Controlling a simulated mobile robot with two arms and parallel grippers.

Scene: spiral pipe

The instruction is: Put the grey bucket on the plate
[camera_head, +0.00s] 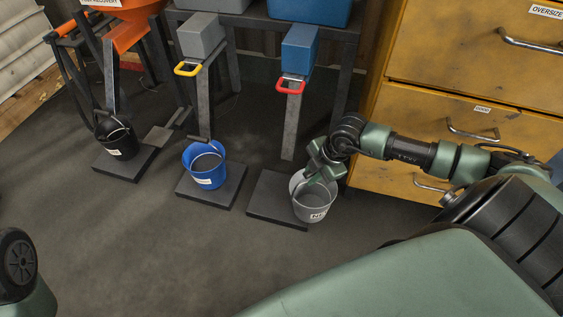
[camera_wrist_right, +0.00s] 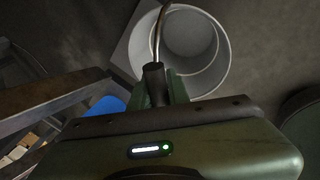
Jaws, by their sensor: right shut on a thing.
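The grey bucket (camera_head: 318,204) is at the right plate in the head view, at the plate's right end. The dark square plate (camera_head: 268,203) lies on the floor, and its left part is bare. My right gripper (camera_head: 318,176) is above the bucket, shut on the bucket's handle. In the right wrist view the bucket (camera_wrist_right: 212,50) is below the gripper (camera_wrist_right: 158,88), with its handle running up to the jaws. I cannot tell whether the bucket's base touches the plate. My left gripper is not in view.
A blue bucket (camera_head: 205,170) stands on the middle plate (camera_head: 222,195), and a black bucket (camera_head: 117,140) on the left plate (camera_head: 112,168). A yellow drawer cabinet (camera_head: 440,100) stands close to my right arm. Floor in front is clear.

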